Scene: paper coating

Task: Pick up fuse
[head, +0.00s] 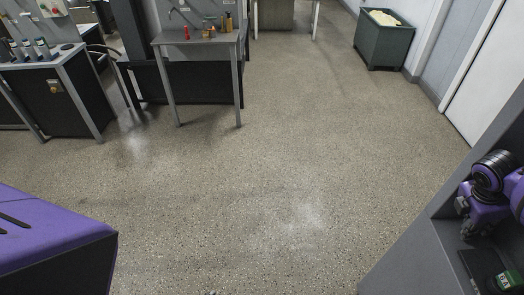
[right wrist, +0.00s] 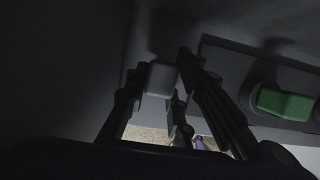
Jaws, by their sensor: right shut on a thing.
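My right gripper (head: 470,230) is inside the dark grey cabinet at the right edge of the head view. In the right wrist view its dark fingers (right wrist: 172,100) are shut on a small pale grey block, which I take to be the fuse (right wrist: 162,77). The picture is dark, so its outline is unclear, and I cannot tell whether it still touches the cabinet wall behind it. The fuse cannot be made out in the head view. My left gripper is not in view.
A green part (right wrist: 285,103) on a dark panel sits right of the fingers; a green piece (head: 506,281) also shows low in the cabinet (head: 415,262). The speckled floor (head: 260,180) is clear. A table (head: 200,39) with small items and a green bin (head: 383,43) stand farther off.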

